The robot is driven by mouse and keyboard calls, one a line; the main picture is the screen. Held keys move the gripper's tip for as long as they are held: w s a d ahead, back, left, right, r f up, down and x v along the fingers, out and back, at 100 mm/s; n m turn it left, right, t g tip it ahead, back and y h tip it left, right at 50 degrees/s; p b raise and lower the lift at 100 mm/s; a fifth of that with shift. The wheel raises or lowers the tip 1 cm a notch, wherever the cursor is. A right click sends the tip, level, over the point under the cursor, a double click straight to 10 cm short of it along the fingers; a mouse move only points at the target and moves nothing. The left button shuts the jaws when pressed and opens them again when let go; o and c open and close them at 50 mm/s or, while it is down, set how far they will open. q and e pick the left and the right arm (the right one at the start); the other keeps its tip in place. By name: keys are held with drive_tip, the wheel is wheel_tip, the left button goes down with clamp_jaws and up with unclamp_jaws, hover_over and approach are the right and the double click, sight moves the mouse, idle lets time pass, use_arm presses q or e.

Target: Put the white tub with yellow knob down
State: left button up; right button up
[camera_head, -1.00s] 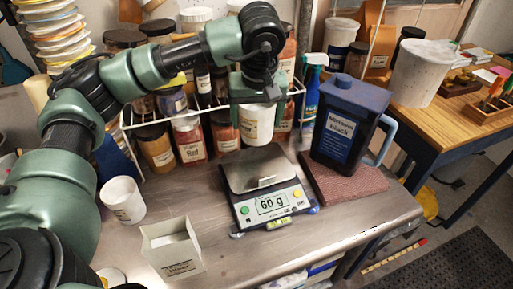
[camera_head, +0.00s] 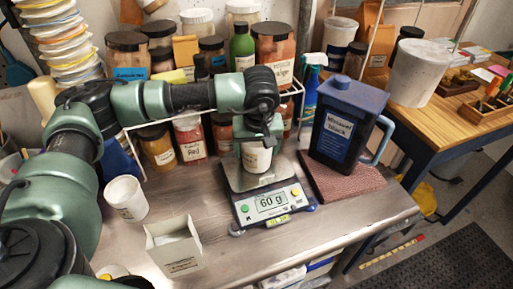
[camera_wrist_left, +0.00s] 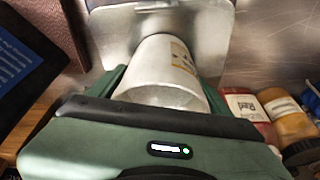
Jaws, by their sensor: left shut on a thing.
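My left gripper (camera_head: 257,140) is shut on a white tub (camera_head: 257,158) with a paper label. The tub is upright over the steel pan of the digital scale (camera_head: 270,203), at or just above it; I cannot tell if it touches. The scale display reads 60 g. In the left wrist view, the tub (camera_wrist_left: 165,70) points at the pan (camera_wrist_left: 115,40), between the jaws of my gripper (camera_wrist_left: 160,95). No yellow knob shows on the held tub; its upper part is hidden by the gripper. My right gripper is not in view.
Another white tub (camera_head: 125,198) and an open white box (camera_head: 173,248) stand left of the scale. A dark blue jug (camera_head: 345,125) stands on a reddish mat (camera_head: 345,183) to the right. A wire rack with jars (camera_head: 192,140) is behind. The bench front right is clear.

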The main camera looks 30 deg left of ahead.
use_arm(q)
drive_tip(key=shift+f, duration=0.2)
drive_tip(key=o, duration=1.6)
drive_tip(key=shift+r, duration=0.1)
drive_tip(key=shift+r, duration=0.25)
drive_tip(key=shift+d+r, duration=0.1)
drive_tip(key=shift+r, duration=0.2)
drive_tip(key=b+v, duration=0.2)
drive_tip(key=v, duration=0.9)
drive_tip(key=shift+s+r+b, duration=0.1)
drive_tip(key=shift+s+b, duration=0.05)
drive_tip(key=shift+b, duration=0.25)
